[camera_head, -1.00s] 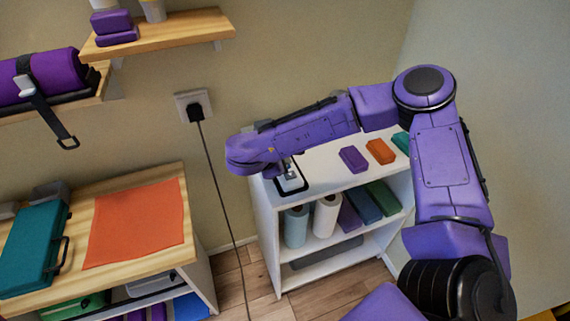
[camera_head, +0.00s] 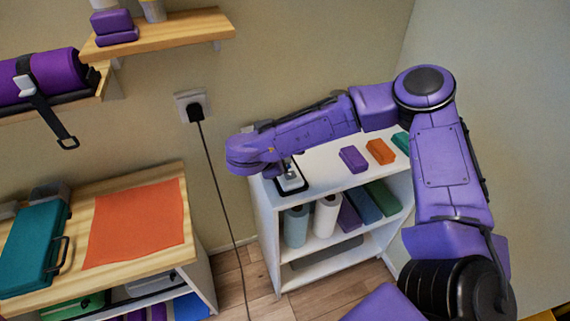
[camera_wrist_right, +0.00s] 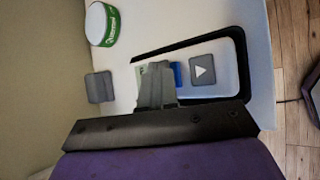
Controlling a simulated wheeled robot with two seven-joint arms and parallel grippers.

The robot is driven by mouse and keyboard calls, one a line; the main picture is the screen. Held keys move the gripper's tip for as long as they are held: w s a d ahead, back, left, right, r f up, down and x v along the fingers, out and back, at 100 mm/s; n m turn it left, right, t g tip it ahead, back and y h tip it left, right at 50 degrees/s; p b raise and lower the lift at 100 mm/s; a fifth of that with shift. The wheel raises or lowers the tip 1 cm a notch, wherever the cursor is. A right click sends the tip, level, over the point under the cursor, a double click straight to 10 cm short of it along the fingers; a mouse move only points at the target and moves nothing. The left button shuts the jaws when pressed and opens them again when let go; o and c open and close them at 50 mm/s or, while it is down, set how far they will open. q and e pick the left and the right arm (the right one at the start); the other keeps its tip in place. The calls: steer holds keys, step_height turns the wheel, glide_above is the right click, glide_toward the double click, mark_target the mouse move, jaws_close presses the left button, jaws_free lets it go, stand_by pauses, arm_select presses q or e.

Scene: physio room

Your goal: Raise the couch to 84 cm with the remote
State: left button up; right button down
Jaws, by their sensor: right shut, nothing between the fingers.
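The remote (camera_head: 291,185) lies flat on the top of the white shelf unit, below my right gripper. In the right wrist view the remote (camera_wrist_right: 228,52) has a pale face, a black rim, a grey button with a white triangle (camera_wrist_right: 203,70), a blue part (camera_wrist_right: 179,74) and a pale strip partly hidden by my fingers. My right gripper (camera_wrist_right: 158,82) is shut and empty, its fingertips over the remote beside the blue part. I cannot tell whether they touch it. The right gripper (camera_head: 287,171) points down in the head view. The couch and my left gripper are not in view.
The white shelf unit (camera_head: 325,172) also bears a purple block (camera_head: 354,159) and an orange block (camera_head: 380,151). A grey block (camera_wrist_right: 99,87) and a white-and-green round container (camera_wrist_right: 102,24) stand near the remote. A black cord (camera_head: 221,205) hangs from the wall socket.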

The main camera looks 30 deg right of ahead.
steer(key=shift+r, duration=0.15)
stand_by(0.5)
steer(key=shift+r, duration=0.7)
steer(key=shift+r+p, duration=1.4)
steer(key=shift+r, duration=1.15)
steer(key=shift+f, duration=0.15)
